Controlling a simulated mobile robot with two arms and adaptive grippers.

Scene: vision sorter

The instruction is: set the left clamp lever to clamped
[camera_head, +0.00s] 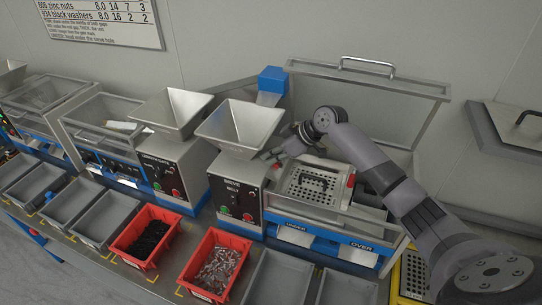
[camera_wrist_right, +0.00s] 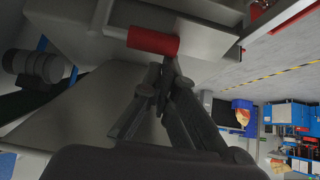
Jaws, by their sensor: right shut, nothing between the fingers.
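The sieve station holds a perforated sieve plate (camera_head: 312,186) in a pale frame. A red-gripped clamp lever (camera_head: 350,180) stands at the plate's right side. Near its left side, a small red part (camera_head: 277,166) shows just below my right gripper (camera_head: 268,154). In the wrist view a red lever grip (camera_wrist_right: 152,42) on a metal rod lies sideways. My right gripper's fingertips (camera_wrist_right: 168,62) are together at the right end of that grip, holding nothing; I cannot tell whether they touch it. The left lever's exact setting is hard to read. My left gripper is not in view.
The sieve hopper (camera_head: 238,125) stands close left of my right gripper. A raised clear lid (camera_head: 365,105) with a handle rises behind the plate. Red bins of black parts (camera_head: 146,236) and metal parts (camera_head: 214,263) sit in front, beside empty grey trays (camera_head: 278,280).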

